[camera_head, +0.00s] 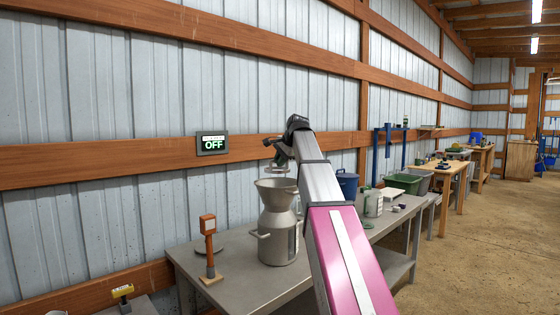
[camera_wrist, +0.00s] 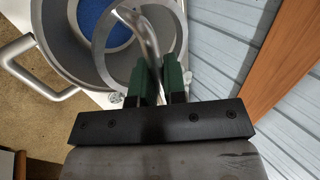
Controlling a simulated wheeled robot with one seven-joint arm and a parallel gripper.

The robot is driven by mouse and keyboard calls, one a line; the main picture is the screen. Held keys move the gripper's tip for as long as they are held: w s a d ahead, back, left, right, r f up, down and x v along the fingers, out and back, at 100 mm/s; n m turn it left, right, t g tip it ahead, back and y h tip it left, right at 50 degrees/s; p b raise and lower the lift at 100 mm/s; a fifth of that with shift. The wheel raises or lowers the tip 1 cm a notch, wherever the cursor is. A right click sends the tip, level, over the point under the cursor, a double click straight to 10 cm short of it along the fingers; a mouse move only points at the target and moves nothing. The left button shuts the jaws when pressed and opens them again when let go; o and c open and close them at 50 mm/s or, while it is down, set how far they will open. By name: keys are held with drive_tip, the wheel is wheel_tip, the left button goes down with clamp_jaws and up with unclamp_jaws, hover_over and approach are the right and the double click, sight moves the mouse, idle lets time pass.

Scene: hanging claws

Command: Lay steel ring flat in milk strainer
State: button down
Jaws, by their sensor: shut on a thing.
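The milk strainer (camera_head: 277,196) is a grey metal funnel, upright on top of a milk can (camera_head: 277,243) on the bench. In the wrist view its wide bowl (camera_wrist: 56,40) shows a blue disc (camera_wrist: 108,22) at the bottom. My gripper (camera_head: 281,158) is above the strainer. In the wrist view its green fingers (camera_wrist: 158,80) are shut on the bent rod handle of the steel ring (camera_wrist: 101,48). The ring hangs over the right part of the bowl in that view and appears apart from it. Its exact tilt and height are hard to tell.
The grey bench (camera_head: 225,270) also bears an orange post device (camera_head: 208,245) left of the can. A blue bucket (camera_head: 347,184), a white jug (camera_head: 373,204) and a green tub (camera_head: 404,182) stand to the right. A ribbed wall with wooden rails runs close behind.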

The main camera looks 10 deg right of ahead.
drive_tip(key=shift+f, duration=4.65)
drive_tip(key=shift+f, duration=1.1)
drive_tip(key=c, duration=1.1)
unclamp_jaws()
drive_tip(key=shift+r, duration=0.15)
wheel_tip(320, 180, up, 7)
drive_tip(key=shift+s, duration=0.1)
